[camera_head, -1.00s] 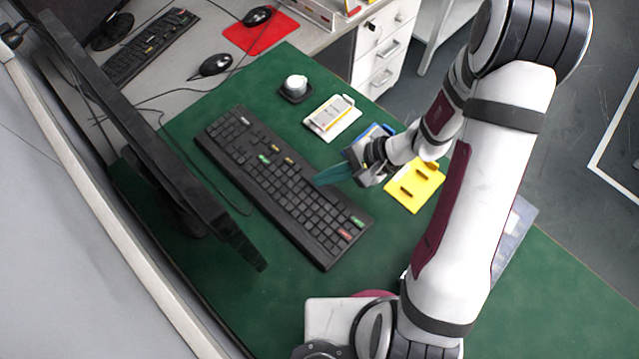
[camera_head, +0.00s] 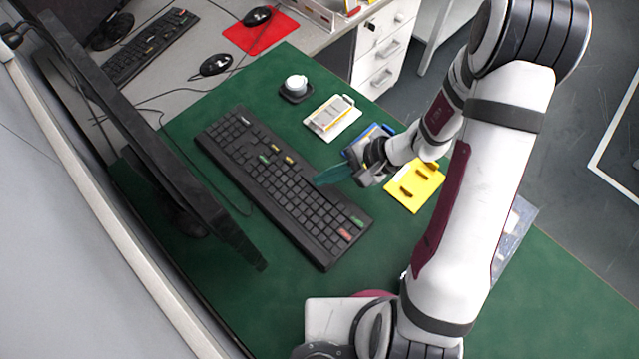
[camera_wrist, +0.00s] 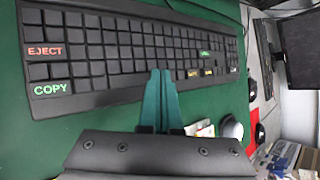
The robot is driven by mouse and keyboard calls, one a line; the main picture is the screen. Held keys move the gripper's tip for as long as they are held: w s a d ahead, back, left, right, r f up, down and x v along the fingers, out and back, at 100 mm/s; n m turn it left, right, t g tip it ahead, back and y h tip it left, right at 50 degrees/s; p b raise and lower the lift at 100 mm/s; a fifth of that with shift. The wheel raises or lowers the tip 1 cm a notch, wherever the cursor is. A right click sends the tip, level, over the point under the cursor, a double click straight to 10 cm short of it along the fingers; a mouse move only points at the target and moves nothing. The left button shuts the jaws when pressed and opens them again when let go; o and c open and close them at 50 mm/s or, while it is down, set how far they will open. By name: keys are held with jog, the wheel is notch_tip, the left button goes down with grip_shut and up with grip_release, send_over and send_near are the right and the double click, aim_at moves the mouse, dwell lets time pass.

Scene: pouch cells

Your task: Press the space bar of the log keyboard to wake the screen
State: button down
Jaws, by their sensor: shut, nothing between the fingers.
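The black log keyboard (camera_head: 236,176) lies on the green mat, and it fills the upper wrist view (camera_wrist: 118,88). Its space bar cannot be picked out clearly; the fingers cover part of the front row. A red EJECT key (camera_wrist: 45,50) and a green COPY key (camera_wrist: 50,89) sit at one end. My gripper (camera_head: 318,180) has its teal fingers shut together and empty, with tips over the keyboard's front edge; the tips also show in the wrist view (camera_wrist: 160,73). Contact with a key cannot be told. The monitor (camera_head: 150,150) is seen nearly edge-on, its screen face not readable.
A yellow tray (camera_head: 428,190), a blue item (camera_head: 362,143) and a white tray with a pouch cell (camera_head: 335,128) lie beside the keyboard. A round white-topped thing on a dark base (camera_head: 296,86) stands farther back.

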aim_at(325, 188)
jog(key=shift+f, duration=0.4)
jog(key=shift+f, duration=0.4)
dwell(0.4)
jog(key=shift+r, duration=0.85)
jog(key=shift+r, duration=2.5)
